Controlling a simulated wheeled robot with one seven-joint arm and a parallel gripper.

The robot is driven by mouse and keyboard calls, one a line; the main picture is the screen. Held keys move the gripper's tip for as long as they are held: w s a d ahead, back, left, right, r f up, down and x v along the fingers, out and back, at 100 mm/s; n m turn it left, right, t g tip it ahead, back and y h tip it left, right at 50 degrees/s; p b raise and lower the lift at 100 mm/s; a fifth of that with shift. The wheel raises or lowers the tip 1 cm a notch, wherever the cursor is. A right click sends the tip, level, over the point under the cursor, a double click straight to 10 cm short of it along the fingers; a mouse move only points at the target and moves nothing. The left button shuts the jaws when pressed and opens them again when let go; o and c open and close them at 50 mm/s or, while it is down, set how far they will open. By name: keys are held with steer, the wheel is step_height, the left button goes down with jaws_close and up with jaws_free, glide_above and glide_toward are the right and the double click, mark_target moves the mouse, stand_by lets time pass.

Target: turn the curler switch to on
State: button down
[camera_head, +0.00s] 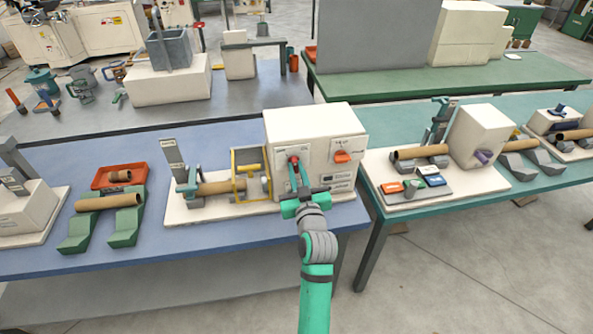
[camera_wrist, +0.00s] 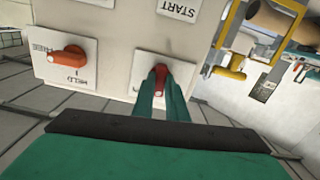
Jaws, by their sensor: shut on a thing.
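The curler switch (camera_head: 294,159) is a red knob on the left part of the white winder box's front. In the wrist view the red knob (camera_wrist: 163,75) sits on a white plate, its wording mostly hidden by the fingers. My gripper (camera_head: 298,176) reaches the box front from below. In the wrist view the green fingers of my gripper (camera_wrist: 159,85) are shut on the knob, one on each side. The knob's white-tipped end points down in that view.
A second, orange-red switch (camera_head: 342,157) labelled HELD and FREE is on the same white box (camera_head: 310,124), to the right. A yellow guard frame (camera_head: 250,172) and brown tube (camera_head: 215,187) stand to the left. An orange tray (camera_head: 119,176) lies further left.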

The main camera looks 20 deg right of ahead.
steer(key=m, duration=0.4)
steer(key=shift+m, duration=0.3)
steer(key=m, duration=0.4)
steer(key=shift+f+m, duration=0.1)
steer(key=shift+m, duration=0.2)
steer(key=c, duration=1.8)
jaws_free()
steer(key=shift+o, duration=0.2)
steer(key=shift+s, duration=0.1)
steer(key=s+a, duration=0.2)
steer(key=s, duration=0.8)
steer(key=shift+s, duration=0.2)
